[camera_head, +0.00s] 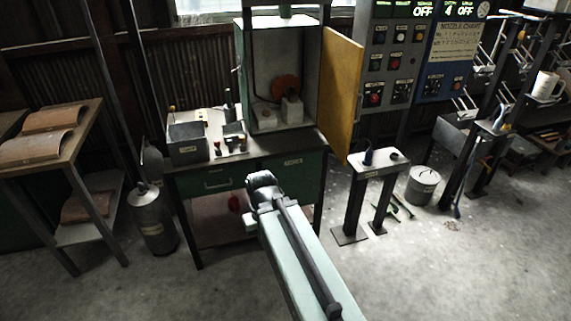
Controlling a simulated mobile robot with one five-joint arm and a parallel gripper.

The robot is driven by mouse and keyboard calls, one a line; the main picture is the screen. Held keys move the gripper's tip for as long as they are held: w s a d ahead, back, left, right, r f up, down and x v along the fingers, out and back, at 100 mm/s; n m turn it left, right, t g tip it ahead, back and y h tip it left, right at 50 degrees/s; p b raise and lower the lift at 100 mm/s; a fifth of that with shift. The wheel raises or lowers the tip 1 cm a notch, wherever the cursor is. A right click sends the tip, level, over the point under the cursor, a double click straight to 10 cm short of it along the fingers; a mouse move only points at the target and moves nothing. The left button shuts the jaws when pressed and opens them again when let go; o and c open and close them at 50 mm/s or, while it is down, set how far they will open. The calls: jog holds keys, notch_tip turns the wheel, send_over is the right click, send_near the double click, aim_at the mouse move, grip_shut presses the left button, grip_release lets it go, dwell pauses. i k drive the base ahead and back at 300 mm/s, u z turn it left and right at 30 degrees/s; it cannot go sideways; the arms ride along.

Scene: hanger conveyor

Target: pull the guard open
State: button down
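The likely guard is a yellow door panel (345,85) on the right side of a pale green cabinet (243,70). It stands swung out, and the cabinet's front is uncovered. A small handle shows near the panel's right edge. Inside the cabinet are an orange-red disc (286,86) and grey blocks (291,109). My arm reaches up from the bottom of the picture. Its dark end, where my gripper (262,181) is, appears in front of the bench drawers, below and left of the panel and apart from it. The fingers cannot be made out.
The cabinet stands on a dark bench (257,158) with green drawers. A metal canister (152,215) and a rack (88,150) are left. The front floor is clear.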

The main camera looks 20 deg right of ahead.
aim_at(341, 58)
jog(key=u, duration=0.15)
jog(key=i, duration=0.95)
jog(key=u, duration=0.75)
jog(key=k, duration=0.85)
jog(key=u, duration=0.2)
jog(key=i, duration=0.95)
jog(key=z, duration=0.15)
